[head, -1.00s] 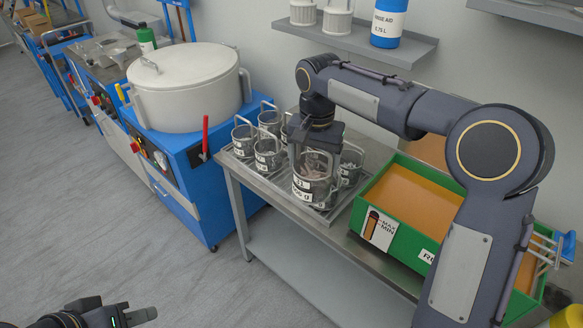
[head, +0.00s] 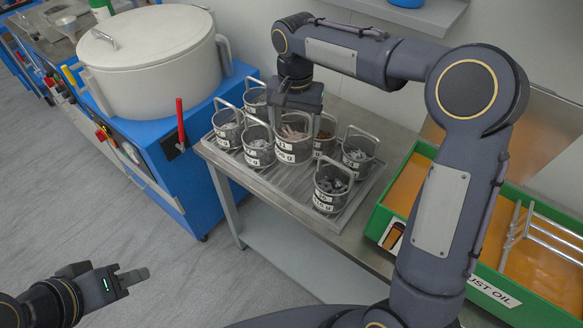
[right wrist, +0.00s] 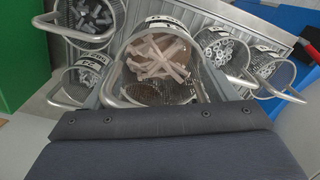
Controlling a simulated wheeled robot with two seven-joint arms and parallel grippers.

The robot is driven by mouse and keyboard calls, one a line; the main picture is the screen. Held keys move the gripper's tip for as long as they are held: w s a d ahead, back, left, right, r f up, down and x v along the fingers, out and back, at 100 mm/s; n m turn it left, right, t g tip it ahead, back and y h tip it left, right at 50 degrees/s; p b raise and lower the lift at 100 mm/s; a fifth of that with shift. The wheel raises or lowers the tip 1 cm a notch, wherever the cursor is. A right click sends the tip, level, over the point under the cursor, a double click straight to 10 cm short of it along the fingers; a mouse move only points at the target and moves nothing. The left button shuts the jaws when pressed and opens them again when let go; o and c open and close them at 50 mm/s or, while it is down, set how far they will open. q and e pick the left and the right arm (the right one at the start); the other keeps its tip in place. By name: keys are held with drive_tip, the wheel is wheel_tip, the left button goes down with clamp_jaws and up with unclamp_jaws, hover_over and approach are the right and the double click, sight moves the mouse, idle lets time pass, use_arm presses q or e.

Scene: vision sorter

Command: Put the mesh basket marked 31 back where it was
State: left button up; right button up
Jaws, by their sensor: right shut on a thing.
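The mesh basket marked 31 (head: 293,143) holds pale pinkish strips and hangs in my right gripper (head: 298,100), which is shut on it. It is upright over the tray (head: 286,187), among the other baskets. Whether its bottom touches the tray is hidden. In the right wrist view the basket (right wrist: 160,68) fills the middle, with its strips seen from above. My left gripper (head: 125,280) is low at the left, over the floor, far from the baskets; its finger gap cannot be made out.
Other baskets stand close around: one in front (head: 331,190), one at right (head: 358,155), one with brown contents (head: 325,142) and several at left (head: 258,146). A green bin (head: 490,280) is to the right. A blue machine with a white drum (head: 150,65) is to the left.

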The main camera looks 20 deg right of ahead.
wheel_tip(320, 180, down, 10)
drive_tip(key=shift+r, duration=0.15)
idle(0.4)
drive_tip(key=o, duration=1.9)
drive_tip(key=shift+f, duration=0.2)
wheel_tip(320, 180, up, 12)
drive_tip(key=shift+r, duration=0.2)
drive_tip(key=n+t+y, duration=0.2)
approach(294, 152)
drive_tip(key=s+d+r, duration=0.1)
drive_tip(key=s+d, duration=0.5)
drive_tip(key=s, duration=0.2)
drive_tip(key=s+f+t, duration=0.1)
drive_tip(key=s+f, duration=0.1)
drive_tip(key=s, duration=0.2)
drive_tip(key=s+f+n+t+y, duration=0.1)
drive_tip(key=s+f, duration=0.1)
drive_tip(key=s, duration=0.3)
drive_tip(key=s+f+n+t, duration=0.1)
drive_tip(key=s, duration=0.4)
drive_tip(key=shift+a+f+t+y, duration=0.3)
drive_tip(key=shift+a+f+y, duration=0.05)
drive_tip(key=shift+f+y, duration=0.05)
